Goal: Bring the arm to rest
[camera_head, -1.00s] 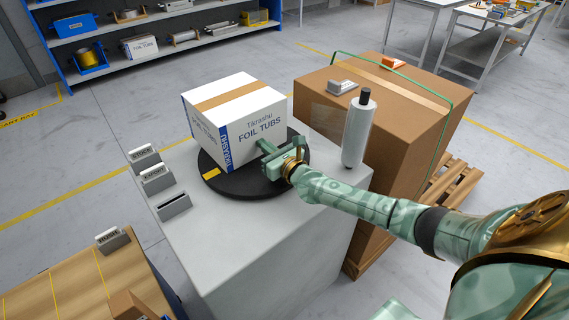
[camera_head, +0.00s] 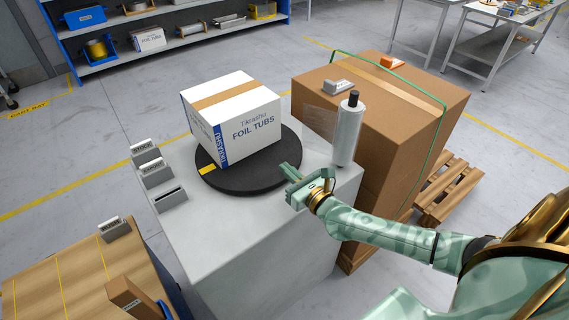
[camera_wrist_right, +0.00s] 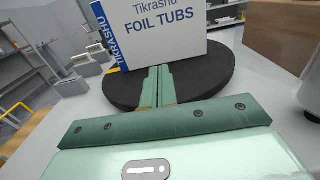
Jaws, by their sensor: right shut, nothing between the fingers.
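My right gripper (camera_head: 292,176) is shut and empty. It hovers at the front right edge of a round black turntable (camera_head: 245,183), apart from the box. The same closed fingers (camera_wrist_right: 158,86) show in the right wrist view, pointing toward the turntable. A white carton marked "Tikrashu FOIL TUBS" (camera_head: 249,128) stands on the turntable with a tan tape strip on top. It also fills the upper middle of the right wrist view (camera_wrist_right: 155,40). My left gripper is not in view.
A roll of clear film (camera_head: 347,133) stands upright at the grey stand's right corner. Label holders (camera_head: 156,172) line its left side. A large brown carton (camera_head: 380,115) on a pallet (camera_head: 448,190) stands to the right. A wooden table (camera_head: 70,275) is at lower left.

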